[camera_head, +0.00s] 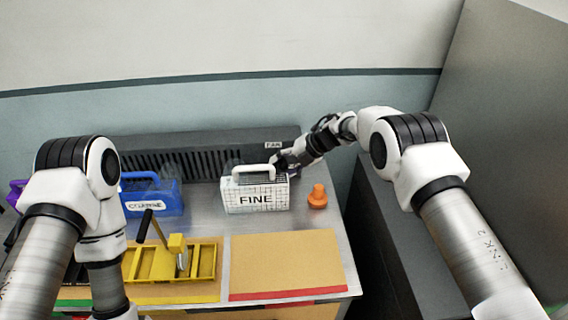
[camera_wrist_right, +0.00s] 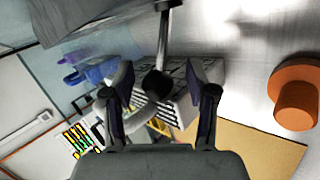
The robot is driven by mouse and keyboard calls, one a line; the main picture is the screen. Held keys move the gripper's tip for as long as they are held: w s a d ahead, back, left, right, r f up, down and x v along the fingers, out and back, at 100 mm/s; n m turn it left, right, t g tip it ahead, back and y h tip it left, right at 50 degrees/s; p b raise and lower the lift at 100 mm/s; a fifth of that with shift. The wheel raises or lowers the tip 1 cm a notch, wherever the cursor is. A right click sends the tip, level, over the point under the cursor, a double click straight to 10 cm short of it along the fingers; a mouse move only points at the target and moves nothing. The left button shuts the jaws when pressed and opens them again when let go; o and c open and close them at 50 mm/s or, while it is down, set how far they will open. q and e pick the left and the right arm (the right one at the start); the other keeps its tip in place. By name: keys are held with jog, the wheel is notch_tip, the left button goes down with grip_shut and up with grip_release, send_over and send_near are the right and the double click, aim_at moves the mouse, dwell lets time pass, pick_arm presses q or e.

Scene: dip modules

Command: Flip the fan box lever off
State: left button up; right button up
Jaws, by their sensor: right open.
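The fan box (camera_head: 200,150) is a long dark grey box with slats at the back of the table, with a FAN label (camera_head: 273,145) near its right end. My right gripper (camera_head: 283,162) is at that right end, beside the label. In the right wrist view, my right gripper (camera_wrist_right: 162,78) is open. A metal lever with a black ball knob (camera_wrist_right: 158,84) shows between its two fingers, and I cannot tell whether either finger touches it. In the head view the lever is hidden by the gripper. My left gripper is out of view.
A white FINE module (camera_head: 256,196) with a handle stands just in front of my right gripper. An orange knob (camera_head: 317,197) stands to its right. A blue module (camera_head: 152,196) and a yellow tray with a black-handled lever (camera_head: 207,262) are to the left. A tan pad (camera_head: 285,264) lies bare in front.

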jog(key=shift+s, duration=0.1)
grip_shut()
jog(key=shift+s+f+n+t+b, duration=0.15)
jog(key=shift+f+n+t+b, duration=0.2)
jog(key=shift+t+b, duration=0.35)
grip_release()
jog(key=v, duration=1.2)
